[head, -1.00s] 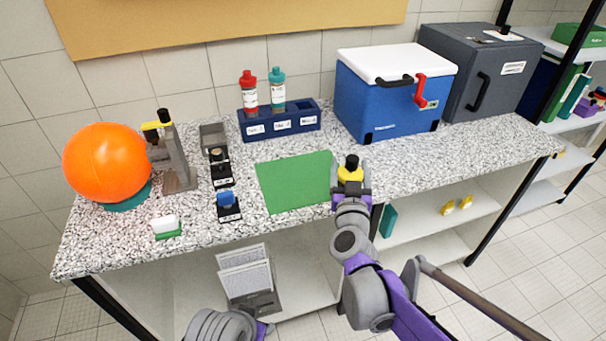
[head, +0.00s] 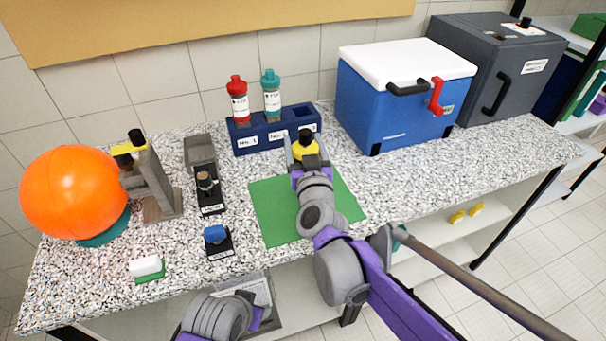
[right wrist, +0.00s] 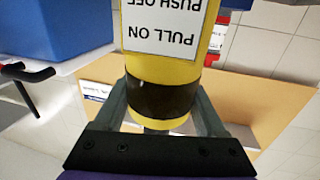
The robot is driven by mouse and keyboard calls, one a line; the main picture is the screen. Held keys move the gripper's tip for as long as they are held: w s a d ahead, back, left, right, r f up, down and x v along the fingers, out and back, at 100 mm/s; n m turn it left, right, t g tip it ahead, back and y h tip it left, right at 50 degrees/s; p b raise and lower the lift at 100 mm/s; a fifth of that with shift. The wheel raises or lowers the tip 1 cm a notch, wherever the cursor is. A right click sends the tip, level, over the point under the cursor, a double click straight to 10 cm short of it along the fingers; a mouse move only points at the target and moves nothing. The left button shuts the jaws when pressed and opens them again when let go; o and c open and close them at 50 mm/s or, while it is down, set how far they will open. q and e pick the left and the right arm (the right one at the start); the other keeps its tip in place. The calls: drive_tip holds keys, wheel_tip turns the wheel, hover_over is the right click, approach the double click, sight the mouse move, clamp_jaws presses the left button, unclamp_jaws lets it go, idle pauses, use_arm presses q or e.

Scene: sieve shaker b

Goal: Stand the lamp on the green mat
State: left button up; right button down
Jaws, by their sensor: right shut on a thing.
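The lamp (head: 306,147) is yellow with a black top, and appears upright in the head view. My right gripper (head: 303,160) is shut on it. In the right wrist view, the lamp (right wrist: 165,60) shows a white label and a dark band between the fingers of the right gripper (right wrist: 165,105). The green mat (head: 272,215) lies flat on the speckled bench. The lamp appears over or just behind the mat's far edge. My gripper and arm hide its base, so I cannot tell whether it touches anything. My left gripper's fingers are not visible.
A blue rack (head: 243,147) with red-capped and teal-capped bottles stands close behind the lamp. A blue cooler (head: 400,115) is at the right. A grey stand (head: 158,185), an orange ball (head: 75,190) and small black holders (head: 219,243) are left of the mat.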

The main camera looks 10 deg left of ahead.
wheel_tip(320, 180, down, 7)
drive_tip(key=shift+r+b, duration=0.2)
drive_tip(key=shift+b, duration=0.1)
drive_tip(key=shift+f, duration=0.2)
unclamp_jaws()
drive_tip(key=shift+r, duration=0.1)
drive_tip(key=shift+s+r, duration=0.15)
drive_tip(key=shift+r, duration=0.05)
drive_tip(key=v, duration=1.1)
drive_tip(key=shift+s+d, duration=0.2)
drive_tip(key=shift+s, duration=0.15)
drive_tip(key=shift+f, duration=0.1)
